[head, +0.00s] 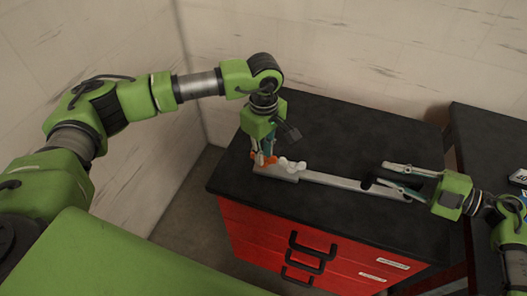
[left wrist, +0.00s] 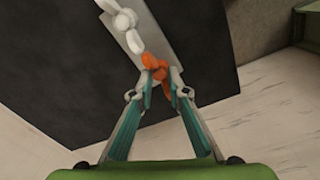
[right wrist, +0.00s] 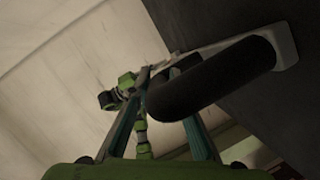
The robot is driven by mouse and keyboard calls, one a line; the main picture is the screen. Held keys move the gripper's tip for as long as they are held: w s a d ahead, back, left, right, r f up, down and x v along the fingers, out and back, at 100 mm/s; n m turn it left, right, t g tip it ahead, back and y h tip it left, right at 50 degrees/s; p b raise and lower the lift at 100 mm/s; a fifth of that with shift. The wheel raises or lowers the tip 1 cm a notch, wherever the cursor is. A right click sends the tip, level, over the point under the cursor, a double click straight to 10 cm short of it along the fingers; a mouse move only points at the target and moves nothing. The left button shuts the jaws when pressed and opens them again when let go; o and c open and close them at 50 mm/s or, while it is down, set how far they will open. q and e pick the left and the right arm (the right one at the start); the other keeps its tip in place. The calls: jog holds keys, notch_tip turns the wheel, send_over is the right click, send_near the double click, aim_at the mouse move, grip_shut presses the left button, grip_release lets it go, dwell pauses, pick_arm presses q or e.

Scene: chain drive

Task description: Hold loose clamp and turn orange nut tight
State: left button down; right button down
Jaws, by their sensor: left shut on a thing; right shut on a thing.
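The loose clamp (head: 335,183) is a long grey bar lying along the front of the black tabletop. The orange nut (left wrist: 158,66) is a winged nut at the bar's left end, and my left gripper's fingertips (left wrist: 160,88) are shut on it from above. In the head view, my left gripper (head: 263,158) partly hides the nut. My right gripper (head: 378,173) is at the bar's right end, by a black rounded part (right wrist: 215,80). It is shut on the clamp, but the black part hides much of the contact in the right wrist view.
A white wing nut (head: 291,164) sits on the bar just right of the orange nut. The black tabletop (head: 330,130) behind the bar is clear. Red drawers (head: 270,235) with black handles are below. Another dark table (head: 490,135) stands at the right.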

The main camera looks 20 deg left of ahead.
pick_arm(q)
jog(key=shift+d, duration=0.1)
pick_arm(e)
jog(key=shift+f, duration=0.15)
pick_arm(q)
jog(key=c, duration=2.1)
grip_release()
pick_arm(e)
jog(key=shift+s, duration=0.1)
pick_arm(q)
jog(key=shift+r, duration=0.1)
notch_tip(320, 180, up, 12)
jog(key=shift+f, duration=0.1)
pick_arm(e)
jog(key=c, duration=1.8)
grip_release()
jog(key=shift+d, duration=0.1)
